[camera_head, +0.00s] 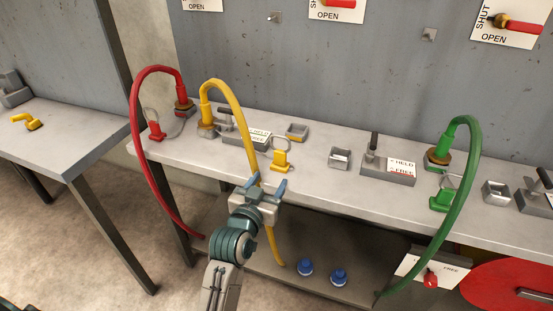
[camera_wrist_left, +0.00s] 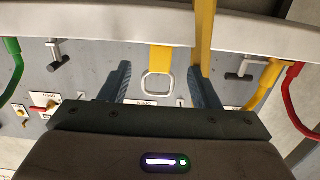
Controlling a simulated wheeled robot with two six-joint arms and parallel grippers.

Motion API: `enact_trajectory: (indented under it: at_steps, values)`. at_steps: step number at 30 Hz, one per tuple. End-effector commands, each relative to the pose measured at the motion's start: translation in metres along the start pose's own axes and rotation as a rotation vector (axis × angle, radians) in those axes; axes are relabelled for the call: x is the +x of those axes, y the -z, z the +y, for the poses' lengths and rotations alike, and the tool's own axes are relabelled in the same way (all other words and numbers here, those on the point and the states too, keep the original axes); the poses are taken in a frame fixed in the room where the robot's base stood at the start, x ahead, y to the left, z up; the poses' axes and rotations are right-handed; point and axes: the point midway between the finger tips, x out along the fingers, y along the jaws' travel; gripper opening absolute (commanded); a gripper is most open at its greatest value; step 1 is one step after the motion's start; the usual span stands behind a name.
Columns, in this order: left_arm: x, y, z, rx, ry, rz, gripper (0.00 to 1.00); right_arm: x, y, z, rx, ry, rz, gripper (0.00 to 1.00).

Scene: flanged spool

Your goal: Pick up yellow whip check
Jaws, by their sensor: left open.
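The yellow whip check (camera_head: 281,161) is a small yellow block with a thin wire loop, at the front edge of the long table in the head view. In the left wrist view the yellow whip check (camera_wrist_left: 160,60) lies between the two fingers, its loop pointing towards the palm. My left gripper (camera_head: 263,187) is open and empty, just in front of and below the table edge, short of the block. In the wrist view its blue-grey fingers (camera_wrist_left: 159,80) stand on either side, apart from it. My right gripper is not in view.
The yellow hose (camera_head: 243,108) arches over the table edge and hangs close beside my left gripper. A red hose (camera_head: 137,108) and a green hose (camera_head: 472,150) hang further off. Two blue caps (camera_head: 306,267) sit on the lower shelf. A metal block (camera_head: 340,158) stands right of the whip check.

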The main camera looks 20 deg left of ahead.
Motion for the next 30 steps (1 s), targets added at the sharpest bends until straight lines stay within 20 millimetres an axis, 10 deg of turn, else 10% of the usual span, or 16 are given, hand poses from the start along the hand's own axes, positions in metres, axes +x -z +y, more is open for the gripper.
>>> enact_trajectory:
  at_steps: [30]
  values:
    - [0.115, 0.023, -0.003, -0.001, 0.009, 0.053, 0.56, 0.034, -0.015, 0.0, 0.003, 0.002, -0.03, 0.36]
